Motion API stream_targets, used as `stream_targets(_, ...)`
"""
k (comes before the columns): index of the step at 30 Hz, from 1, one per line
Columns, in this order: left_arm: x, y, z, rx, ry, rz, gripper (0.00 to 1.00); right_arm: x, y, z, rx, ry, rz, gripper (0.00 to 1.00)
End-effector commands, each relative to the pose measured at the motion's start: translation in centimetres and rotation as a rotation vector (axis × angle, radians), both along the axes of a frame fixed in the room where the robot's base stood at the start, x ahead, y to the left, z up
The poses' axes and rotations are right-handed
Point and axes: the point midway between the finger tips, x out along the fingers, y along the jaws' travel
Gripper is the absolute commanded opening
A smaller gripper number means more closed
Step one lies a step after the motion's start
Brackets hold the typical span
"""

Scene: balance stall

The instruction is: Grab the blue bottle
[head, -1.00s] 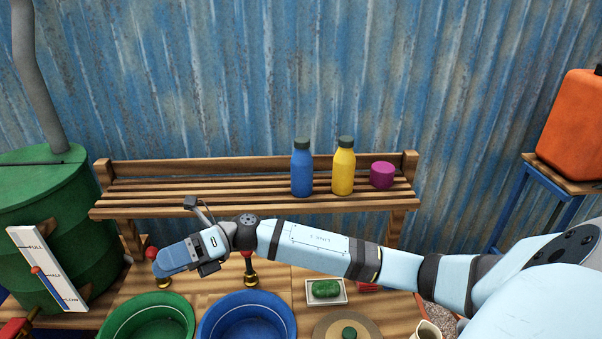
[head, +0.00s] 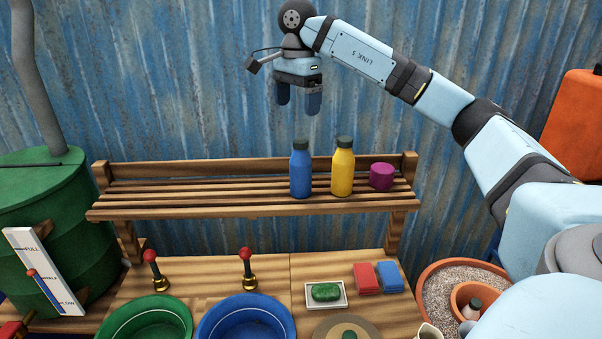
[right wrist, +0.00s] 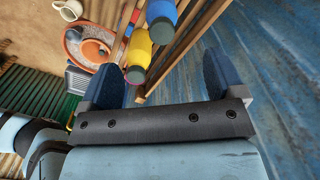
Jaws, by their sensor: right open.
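The blue bottle (head: 301,172) with a dark green cap stands upright on the slatted wooden shelf (head: 150,207). My right gripper (head: 299,106) is open and empty, pointing down above the blue bottle, with a clear gap between its fingertips and the cap. In the right wrist view, the blue bottle (right wrist: 160,12) shows at the top, beyond the open fingers (right wrist: 165,88). My left gripper is not in view.
A yellow bottle (head: 343,171) stands close to the right of the blue one, then a magenta cylinder (head: 381,176). A corrugated blue wall (head: 200,80) is behind. Below are a green basin (head: 145,322), a blue basin (head: 246,322), two red-knobbed taps and a soap dish (head: 340,303).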

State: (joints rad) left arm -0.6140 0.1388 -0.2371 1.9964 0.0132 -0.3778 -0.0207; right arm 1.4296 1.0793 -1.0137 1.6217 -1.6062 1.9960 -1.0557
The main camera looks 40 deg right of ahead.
Motion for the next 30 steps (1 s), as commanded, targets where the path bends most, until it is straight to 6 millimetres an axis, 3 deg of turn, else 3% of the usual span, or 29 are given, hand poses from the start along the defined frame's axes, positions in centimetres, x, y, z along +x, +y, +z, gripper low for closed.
stream_targets(4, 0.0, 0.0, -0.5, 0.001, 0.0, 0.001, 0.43, -0.2, -0.6, -0.9, -0.02, 0.005, -0.005, 0.88)
stream_targets(13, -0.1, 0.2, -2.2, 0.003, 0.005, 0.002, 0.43, -0.2, -0.6, -5.8, -0.016, 0.005, -0.004, 0.88)
stream_targets(23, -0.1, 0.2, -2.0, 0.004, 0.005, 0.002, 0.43, -0.2, -0.7, -8.5, -0.016, 0.003, -0.005, 0.88)
stream_targets(30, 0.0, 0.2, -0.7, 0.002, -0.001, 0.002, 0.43, -0.1, -1.2, -12.0, -0.017, 0.006, -0.005, 0.88)
